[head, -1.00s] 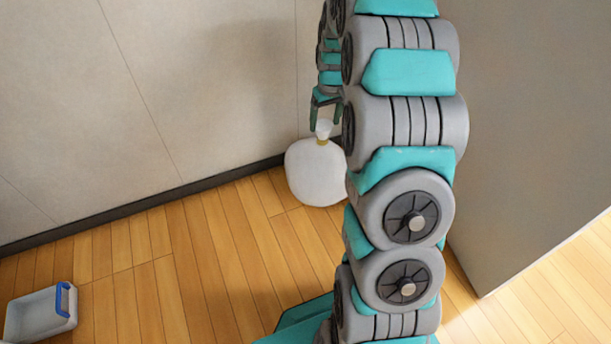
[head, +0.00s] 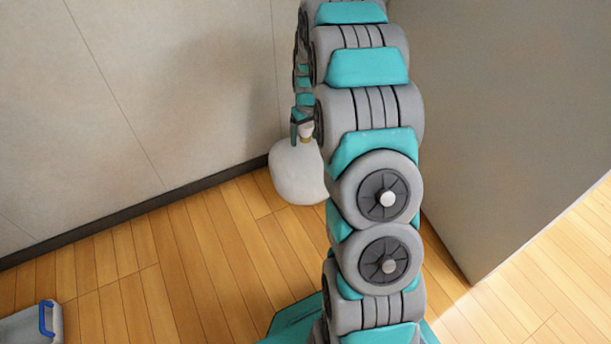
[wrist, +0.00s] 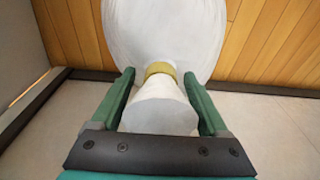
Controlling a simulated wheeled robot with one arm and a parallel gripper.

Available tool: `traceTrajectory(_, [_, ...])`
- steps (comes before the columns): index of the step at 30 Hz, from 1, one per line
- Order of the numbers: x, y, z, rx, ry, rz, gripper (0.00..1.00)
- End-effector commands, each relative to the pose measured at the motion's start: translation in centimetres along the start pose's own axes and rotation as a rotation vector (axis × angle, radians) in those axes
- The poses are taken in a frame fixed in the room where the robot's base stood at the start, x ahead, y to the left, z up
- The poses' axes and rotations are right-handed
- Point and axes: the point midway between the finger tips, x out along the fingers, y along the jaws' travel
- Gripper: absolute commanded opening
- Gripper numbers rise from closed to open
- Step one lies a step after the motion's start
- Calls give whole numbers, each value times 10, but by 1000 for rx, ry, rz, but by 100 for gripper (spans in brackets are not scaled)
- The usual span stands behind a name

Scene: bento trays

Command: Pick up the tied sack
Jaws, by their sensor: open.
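The tied sack (head: 297,174) is white and round, with a yellow tie around its neck. It sits on the wood floor by the wall, partly hidden behind my arm in the head view. In the wrist view the sack (wrist: 165,35) fills the top middle. Its gathered white top (wrist: 160,108) lies between the two green fingers of my gripper (wrist: 160,95). The fingers are open, one on each side of the neck, with a gap visible on both sides. In the head view my gripper (head: 301,138) is at the sack's top.
A pale bin with a blue handle (head: 30,325) is on the floor at the lower left. A beige wall with a dark skirting (head: 130,215) runs behind the sack. A grey wall (head: 500,120) stands to the right. The floor between bin and sack is clear.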

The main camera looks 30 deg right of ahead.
Motion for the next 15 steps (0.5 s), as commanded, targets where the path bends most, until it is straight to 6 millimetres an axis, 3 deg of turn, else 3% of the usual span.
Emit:
traceTrajectory(2, [0,0,0,0,0,0,72])
traceTrajectory(15, [0,0,0,0,-1,0,23])
